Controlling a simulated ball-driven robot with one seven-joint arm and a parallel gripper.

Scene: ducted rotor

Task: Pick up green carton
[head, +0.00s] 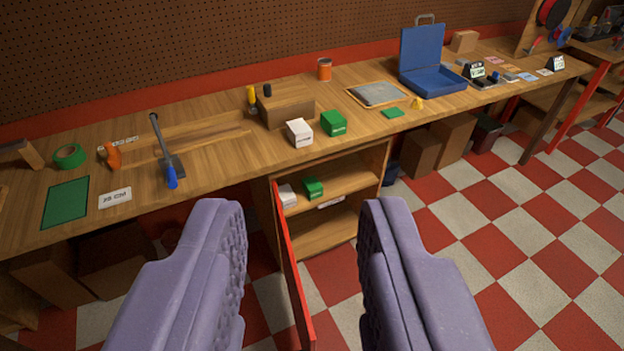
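One green carton (333,123) stands on the workbench near its front edge, just right of a white carton (300,132). A second green carton (313,187) sits on the upper shelf of the open cabinet under the bench, beside another white carton (287,195). My gripper (303,225) is in the foreground with its two purple fingers spread wide apart. It is open, and nothing is held between the fingers. It is well short of both green cartons.
The red cabinet door (293,270) stands open, its edge between my fingers in the picture. The workbench (225,160) carries a wooden block (285,108), a blue case (432,75) and several tools. The checkered floor (480,220) at right is clear.

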